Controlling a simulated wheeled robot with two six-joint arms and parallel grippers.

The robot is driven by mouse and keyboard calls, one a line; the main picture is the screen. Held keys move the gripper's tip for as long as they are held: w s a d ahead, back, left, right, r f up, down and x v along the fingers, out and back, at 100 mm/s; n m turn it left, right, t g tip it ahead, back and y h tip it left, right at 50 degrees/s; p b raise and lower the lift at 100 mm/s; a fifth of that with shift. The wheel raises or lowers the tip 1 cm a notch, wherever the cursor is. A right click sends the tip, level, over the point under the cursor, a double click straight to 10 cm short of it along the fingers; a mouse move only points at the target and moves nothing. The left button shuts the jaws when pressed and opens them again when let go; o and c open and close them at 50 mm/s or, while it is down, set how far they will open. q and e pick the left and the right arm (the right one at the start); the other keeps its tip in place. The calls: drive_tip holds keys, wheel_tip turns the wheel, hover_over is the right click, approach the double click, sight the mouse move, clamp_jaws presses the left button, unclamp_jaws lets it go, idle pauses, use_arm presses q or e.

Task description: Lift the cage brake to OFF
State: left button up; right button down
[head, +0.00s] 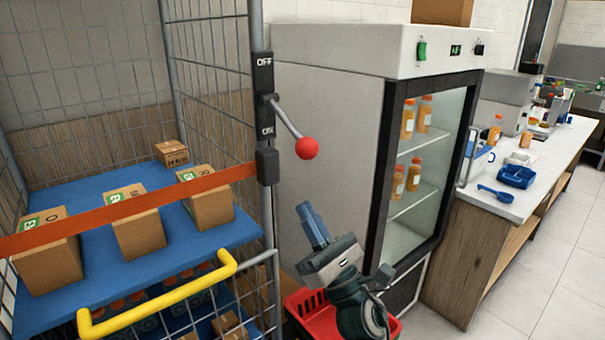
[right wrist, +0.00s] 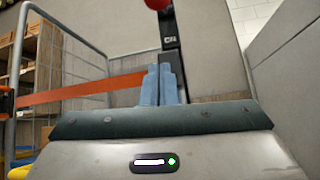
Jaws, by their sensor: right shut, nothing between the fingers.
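The cage brake is a grey lever (head: 285,121) with a red ball knob (head: 307,148) on a black plate (head: 264,90) fixed to the cage post. The plate reads OFF at the top and ON lower down. The lever slants down to the right, its knob a little below the ON label. My right gripper (head: 312,222) is below the knob and apart from it, its blue fingers together and empty, pointing up. In the right wrist view the fingers (right wrist: 161,84) stand below the black plate, and the knob (right wrist: 157,4) is cut by the top edge. My left gripper is not in view.
The roll cage holds cardboard boxes (head: 138,234) on a blue shelf (head: 90,262), behind an orange strap (head: 130,206). A yellow handle (head: 160,298) crosses its front. A glass-door fridge (head: 425,150) stands right of the brake. A red basket (head: 308,318) is below my right gripper.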

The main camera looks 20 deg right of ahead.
sight(290, 124)
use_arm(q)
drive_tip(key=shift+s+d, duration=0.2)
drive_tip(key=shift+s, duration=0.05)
use_arm(e)
drive_tip(key=shift+d, duration=0.1)
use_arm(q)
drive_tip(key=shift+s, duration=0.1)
use_arm(e)
drive_tip(key=shift+r, duration=0.1)
